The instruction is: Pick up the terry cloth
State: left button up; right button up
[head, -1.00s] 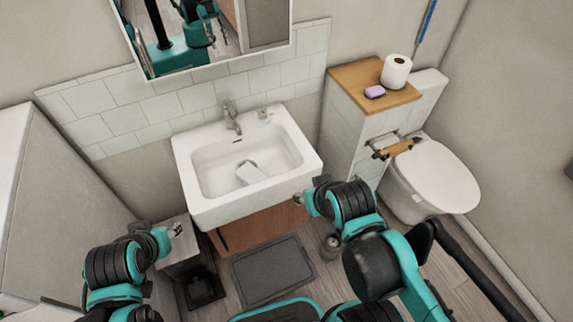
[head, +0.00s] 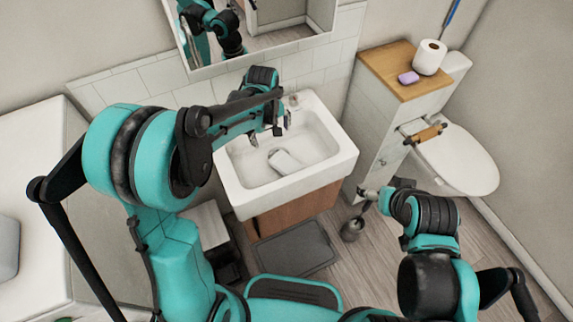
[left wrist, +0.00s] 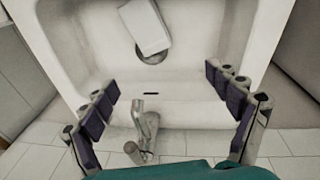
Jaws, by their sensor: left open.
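A white, folded block-like piece, which looks like the terry cloth (head: 287,161), lies in the basin of the white sink (head: 340,160). In the left wrist view the cloth (left wrist: 145,25) lies at the top, beside the dark round drain. My left gripper (head: 270,132) is over the back left part of the sink, short of the cloth. In the left wrist view its fingers (left wrist: 164,105) are wide apart with nothing between them. My right gripper (head: 368,194) is to the right of the sink, low by the cabinet; its jaws are too small to read.
The faucet (left wrist: 144,130) stands at the sink's back edge, close to my left fingers. A mirror (head: 270,35) hangs above. The tall cabinet (head: 385,115) bears a purple soap (head: 408,77) and a paper roll (head: 429,57). A toilet (head: 460,160) stands to the right.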

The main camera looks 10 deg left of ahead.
aim_at(278, 157)
pick_arm(q)
jog(key=w+f, duration=0.1)
jog(key=f, duration=0.2)
jog(key=w+d+f+n+g, duration=0.1)
jog(key=f, duration=0.1)
jog(key=w+f+n, duration=0.1)
jog(key=w+f, duration=0.1)
jog(key=f, duration=0.1)
jog(key=shift+d+f+g+p, duration=0.3)
notch_tip(278, 157, down, 4)
jog(key=shift+r+n+b, duration=0.2)
jog(key=shift+n+b, duration=0.15)
jog(key=shift+n, duration=0.05)
jog(key=f, duration=0.1)
jog(key=f+b, duration=0.1)
jog(key=f, duration=0.1)
jog(key=f+b, duration=0.1)
jog(key=f, duration=0.1)
jog(key=shift+a+f, duration=0.25)
jog(key=shift+s+r, duration=0.1)
jog(key=shift+c, duration=0.3)
jog(key=c, duration=1.2)
